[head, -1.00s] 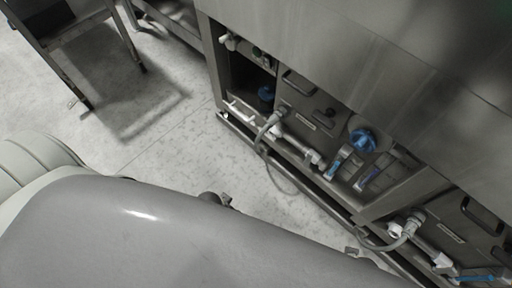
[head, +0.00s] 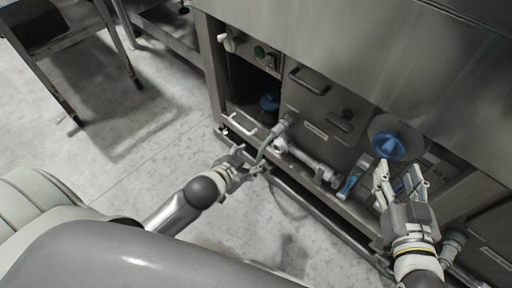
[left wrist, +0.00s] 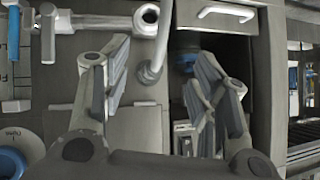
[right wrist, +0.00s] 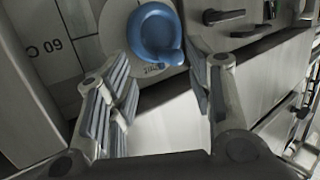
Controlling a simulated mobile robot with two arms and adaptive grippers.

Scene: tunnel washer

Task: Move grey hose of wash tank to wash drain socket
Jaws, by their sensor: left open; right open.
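The grey hose (head: 264,146) hangs in a curve from a round fitting (head: 284,121) on the lower front of the washer. My left gripper (head: 245,164) is open close beside the hose. In the left wrist view, the hose (left wrist: 152,72) shows between the open fingers, and I cannot tell whether they touch it. White pipework (head: 305,161) runs low along the panel; I cannot tell which port is the wash drain socket. My right gripper (head: 400,172) is open and empty in front of the panel, just below the blue knob (head: 390,146), which also shows in the right wrist view (right wrist: 154,34).
A blue-handled valve (head: 349,185) stands left of my right gripper. Panel handles (head: 310,83) and a white bar handle (head: 240,122) stick out. A metal table (head: 92,68) stands at the upper left. The floor (head: 140,125) between is clear.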

